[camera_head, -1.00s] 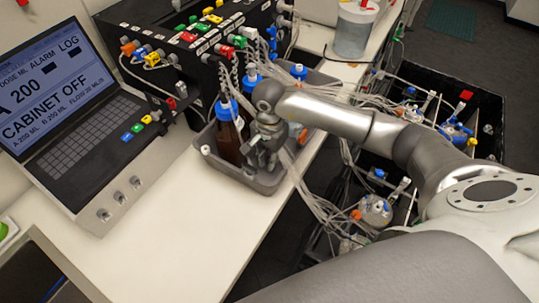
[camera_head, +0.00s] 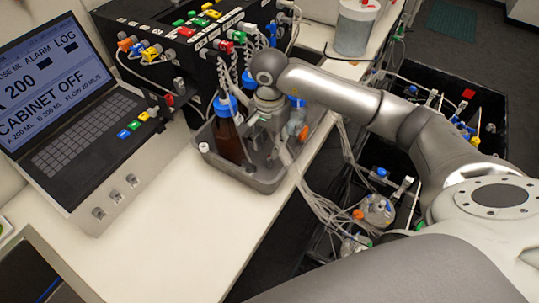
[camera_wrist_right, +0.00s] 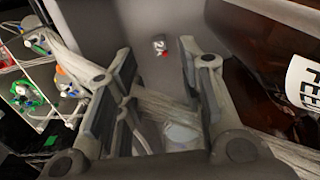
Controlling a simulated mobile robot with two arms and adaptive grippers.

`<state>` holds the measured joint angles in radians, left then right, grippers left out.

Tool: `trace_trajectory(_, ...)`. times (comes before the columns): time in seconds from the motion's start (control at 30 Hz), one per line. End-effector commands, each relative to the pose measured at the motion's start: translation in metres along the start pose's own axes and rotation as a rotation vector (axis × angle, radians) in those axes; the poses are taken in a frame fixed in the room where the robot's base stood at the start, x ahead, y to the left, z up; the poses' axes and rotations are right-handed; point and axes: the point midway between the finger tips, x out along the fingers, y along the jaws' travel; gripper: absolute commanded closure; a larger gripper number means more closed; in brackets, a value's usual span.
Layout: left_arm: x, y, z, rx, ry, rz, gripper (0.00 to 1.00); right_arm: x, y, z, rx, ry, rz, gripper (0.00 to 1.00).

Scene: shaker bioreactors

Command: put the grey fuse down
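My right gripper (camera_head: 268,150) is over the grey tray (camera_head: 262,186), beside the brown bottle with the blue cap (camera_head: 228,136). In the right wrist view the right gripper (camera_wrist_right: 155,62) has its fingers apart. I cannot make out the grey fuse for certain in either view. The brown bottle (camera_wrist_right: 265,75) with its white label stands close to the right finger in the wrist view. My left gripper is not in view.
A laptop-like control panel (camera_head: 75,120) stands on the left of the white bench (camera_head: 180,240). A black unit with coloured connectors (camera_head: 200,50) is behind the tray. Loose tubing (camera_head: 320,200) hangs over the bench edge. The front of the bench is clear.

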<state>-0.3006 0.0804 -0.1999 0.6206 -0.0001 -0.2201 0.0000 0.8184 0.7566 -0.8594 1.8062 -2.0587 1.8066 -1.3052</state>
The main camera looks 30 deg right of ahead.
Motion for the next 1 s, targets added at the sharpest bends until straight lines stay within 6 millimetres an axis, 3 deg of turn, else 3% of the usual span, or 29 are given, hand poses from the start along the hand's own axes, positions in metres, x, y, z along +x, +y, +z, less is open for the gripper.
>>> trace_trajectory(0.2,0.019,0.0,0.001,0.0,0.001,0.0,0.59,-0.04,-0.001,0.0,-0.002,0.002,-0.004,0.64)
trace_trajectory(0.4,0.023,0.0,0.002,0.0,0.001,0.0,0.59,-0.06,0.0,0.0,-0.001,0.0,0.0,0.64)
trace_trajectory(1.0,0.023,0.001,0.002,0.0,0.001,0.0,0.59,-0.064,0.0,0.0,0.0,-0.001,0.001,0.64)
